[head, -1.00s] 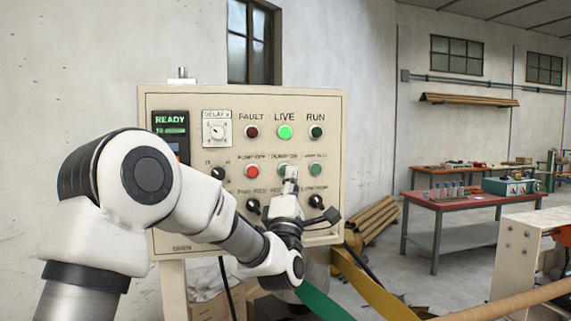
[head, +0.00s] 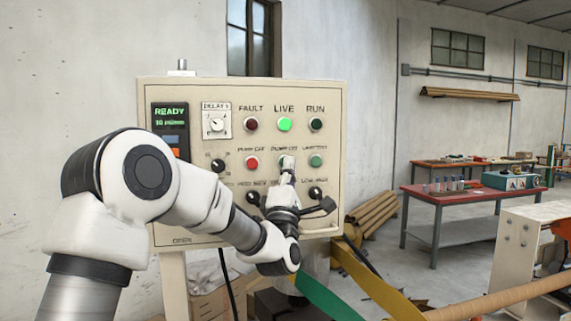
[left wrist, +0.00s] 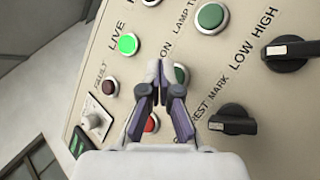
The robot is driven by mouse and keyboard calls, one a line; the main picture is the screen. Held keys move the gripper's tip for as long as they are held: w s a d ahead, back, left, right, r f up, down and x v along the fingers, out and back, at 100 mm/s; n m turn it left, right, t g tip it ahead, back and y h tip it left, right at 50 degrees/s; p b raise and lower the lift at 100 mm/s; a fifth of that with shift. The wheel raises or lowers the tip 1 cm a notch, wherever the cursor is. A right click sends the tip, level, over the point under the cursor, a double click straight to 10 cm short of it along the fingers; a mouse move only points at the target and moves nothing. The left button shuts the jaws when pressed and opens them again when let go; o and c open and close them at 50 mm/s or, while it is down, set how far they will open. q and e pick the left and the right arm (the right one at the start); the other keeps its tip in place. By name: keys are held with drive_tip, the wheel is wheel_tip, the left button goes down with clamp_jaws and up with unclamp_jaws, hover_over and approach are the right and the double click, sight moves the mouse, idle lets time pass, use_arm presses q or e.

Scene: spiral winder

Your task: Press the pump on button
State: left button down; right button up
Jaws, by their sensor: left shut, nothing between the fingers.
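The control panel (head: 200,95) faces me with rows of buttons and knobs. My left gripper (head: 287,163) is shut and empty, with its fingertips right in front of the green PUMP ON button, which they mostly cover in the head view. In the left wrist view the green PUMP ON button (left wrist: 181,74) shows just right of the closed fingertips (left wrist: 159,72), partly hidden by them. I cannot tell whether the fingertips touch it. My right gripper is not in view.
The red PUMP OFF button (head: 251,162) is left of my gripper and the green lamp test button (head: 316,160) right. The LIVE lamp (head: 285,124) glows green above. Black knobs (left wrist: 288,53) stick out nearby. A red-topped table (head: 470,192) stands far right.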

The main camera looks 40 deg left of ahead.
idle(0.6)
use_arm(q)
drive_tip(key=shift+w+a+b, duration=0.3)
drive_tip(key=shift+a+b, duration=0.05)
drive_tip(key=shift+w+a, duration=0.25)
idle(0.8)
drive_tip(key=shift+b, duration=0.3)
drive_tip(key=shift+s+d+b, duration=0.55)
drive_tip(key=shift+d+b, duration=0.05)
drive_tip(key=shift+b, duration=0.1)
